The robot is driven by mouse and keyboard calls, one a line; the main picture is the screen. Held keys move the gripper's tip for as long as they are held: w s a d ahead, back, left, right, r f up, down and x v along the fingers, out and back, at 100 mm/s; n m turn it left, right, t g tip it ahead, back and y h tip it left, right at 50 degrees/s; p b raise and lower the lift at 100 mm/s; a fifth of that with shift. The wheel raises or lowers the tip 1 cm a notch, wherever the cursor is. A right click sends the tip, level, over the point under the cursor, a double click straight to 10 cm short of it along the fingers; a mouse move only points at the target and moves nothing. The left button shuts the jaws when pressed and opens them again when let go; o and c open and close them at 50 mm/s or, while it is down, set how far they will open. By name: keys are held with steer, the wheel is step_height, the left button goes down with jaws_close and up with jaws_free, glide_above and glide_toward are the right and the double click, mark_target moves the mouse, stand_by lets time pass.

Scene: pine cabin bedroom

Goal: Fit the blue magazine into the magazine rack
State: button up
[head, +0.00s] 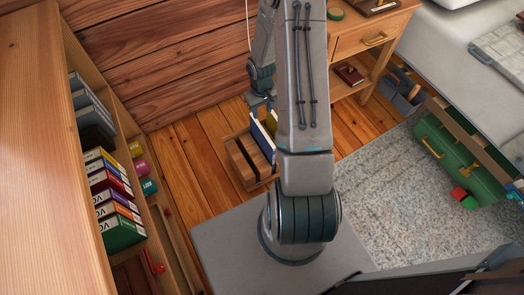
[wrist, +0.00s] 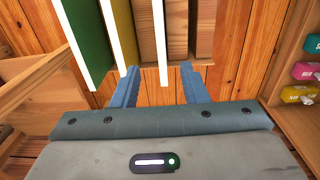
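The magazine rack is a wooden slatted holder on the floor. It shows in the head view (head: 240,163), partly hidden by my arm, and its slats show in the wrist view (wrist: 204,35). The blue magazine (head: 262,141) stands upright at the rack, between wooden slats.
A yellow magazine (wrist: 123,32) and a green magazine (wrist: 84,40) stand left of the blue one in the wrist view. A shelf with binders and boxes (head: 112,195) is at the left. A nightstand (head: 365,38) and a green drawer (head: 455,160) are at the right.

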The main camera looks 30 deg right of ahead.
mark_target(262, 134)
step_height(262, 134, down, 12)
steer(key=b, duration=0.3)
steer(key=shift+d+r, duration=0.15)
step_height(262, 134, down, 5)
steer(key=b, duration=0.2)
steer(key=shift+w+b, duration=0.1)
steer(key=shift+b, duration=0.25)
jaws_close()
